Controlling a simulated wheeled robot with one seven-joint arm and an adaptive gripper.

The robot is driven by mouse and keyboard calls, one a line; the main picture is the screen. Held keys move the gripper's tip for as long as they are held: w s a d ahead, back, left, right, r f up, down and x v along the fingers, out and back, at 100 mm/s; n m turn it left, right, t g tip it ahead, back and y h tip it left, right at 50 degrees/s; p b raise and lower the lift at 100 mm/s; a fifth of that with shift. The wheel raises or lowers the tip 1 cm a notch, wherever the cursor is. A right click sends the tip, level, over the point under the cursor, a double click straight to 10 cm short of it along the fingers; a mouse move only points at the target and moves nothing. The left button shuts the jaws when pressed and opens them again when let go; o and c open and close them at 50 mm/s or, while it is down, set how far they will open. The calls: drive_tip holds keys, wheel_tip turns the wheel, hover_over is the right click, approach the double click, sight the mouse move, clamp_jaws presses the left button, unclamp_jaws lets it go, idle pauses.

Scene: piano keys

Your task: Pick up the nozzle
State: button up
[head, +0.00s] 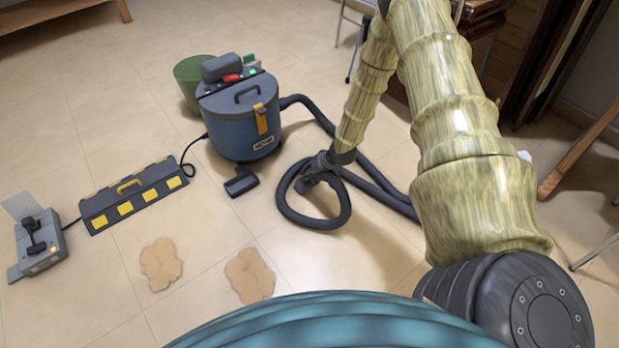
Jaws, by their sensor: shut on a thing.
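A small dark block-like piece (241,182), which looks like the nozzle, lies on the floor in front of the blue vacuum canister (246,125). A thick black hose (345,213) runs from the canister to the right and curls into a loop on the floor. My gripper (307,184) points down at the upper part of this loop, to the right of the dark piece and apart from it. It is shut on the hose; its fingers and the hose are both dark, so the exact contact is hard to make out.
A grey case with yellow patches (133,195) and a small grey device (40,245) lie at the left, joined by a cord. Two tan patches (160,265) lie on the floor in front. A green bin (190,75) stands behind the canister. Chair legs stand at the right.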

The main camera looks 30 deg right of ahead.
drive_tip(key=shift+r+p, duration=0.5)
drive_tip(key=shift+r, duration=0.2)
drive_tip(key=p+v, duration=0.2)
drive_tip(key=shift+a+r, duration=0.1)
drive_tip(key=shift+r, duration=0.35)
drive_tip(key=s+d+p, duration=0.3)
drive_tip(key=s+p, duration=0.3)
drive_tip(key=s, duration=0.8)
drive_tip(key=shift+s+r, duration=0.35)
drive_tip(key=shift+r, duration=0.1)
